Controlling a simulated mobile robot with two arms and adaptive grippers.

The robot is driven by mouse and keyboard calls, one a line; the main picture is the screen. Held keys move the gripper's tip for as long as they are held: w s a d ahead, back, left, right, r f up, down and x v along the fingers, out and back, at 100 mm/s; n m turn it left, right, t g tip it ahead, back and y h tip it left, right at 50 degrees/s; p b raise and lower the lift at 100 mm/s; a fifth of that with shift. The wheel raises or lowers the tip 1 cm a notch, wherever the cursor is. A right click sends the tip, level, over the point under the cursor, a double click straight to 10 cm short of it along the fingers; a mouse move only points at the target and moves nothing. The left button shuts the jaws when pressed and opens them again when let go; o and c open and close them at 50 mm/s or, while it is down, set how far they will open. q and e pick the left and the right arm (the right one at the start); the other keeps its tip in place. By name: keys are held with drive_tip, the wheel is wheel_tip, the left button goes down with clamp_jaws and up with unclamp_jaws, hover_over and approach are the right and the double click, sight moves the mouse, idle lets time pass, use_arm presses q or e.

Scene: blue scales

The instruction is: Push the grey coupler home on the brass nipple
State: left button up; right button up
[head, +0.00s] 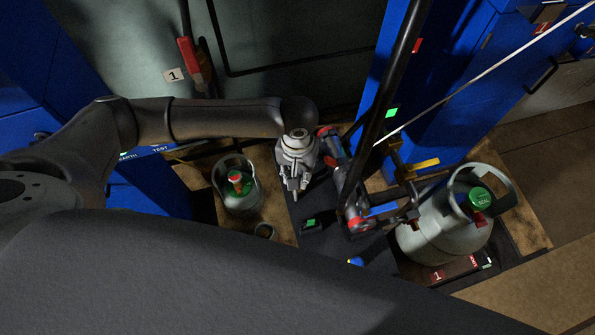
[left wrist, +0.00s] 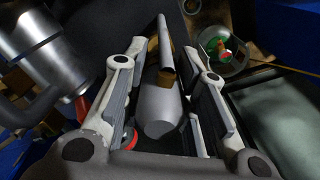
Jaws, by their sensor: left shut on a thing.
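My left gripper (head: 295,188) points down in the middle of the head view, above the dark floor strip between two gas cylinders. In the left wrist view, its two fingers (left wrist: 165,60) stand on either side of a smooth grey cylindrical piece, which looks like the grey coupler (left wrist: 161,107), and are shut on it. A brass-coloured part (left wrist: 166,76) shows just beyond the grey piece, with a thinner grey tube (left wrist: 164,38) past it. I cannot tell whether the brass part is the nipple or how it meets the coupler. My right gripper is not in view.
A small grey cylinder (head: 239,197) with a green and red top stands left of the gripper. A larger one (head: 432,240) with a green cap stands right. Dark pipework (head: 382,80) with a yellow handle (head: 425,163) rises close to the gripper's right. Blue cabinets (head: 465,80) stand behind.

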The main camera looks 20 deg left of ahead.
use_arm(q)
drive_tip(key=shift+b, duration=0.35)
idle(0.7)
drive_tip(key=shift+f+b, duration=1.45)
drive_tip(key=shift+b, duration=0.3)
drive_tip(key=shift+r, duration=0.1)
drive_tip(key=shift+r+p, duration=0.55)
drive_tip(key=shift+r, duration=0.55)
drive_tip(key=shift+b, duration=0.6)
idle(0.4)
drive_tip(key=shift+f+b, duration=0.1)
drive_tip(key=shift+b, duration=0.35)
idle(0.5)
idle(0.5)
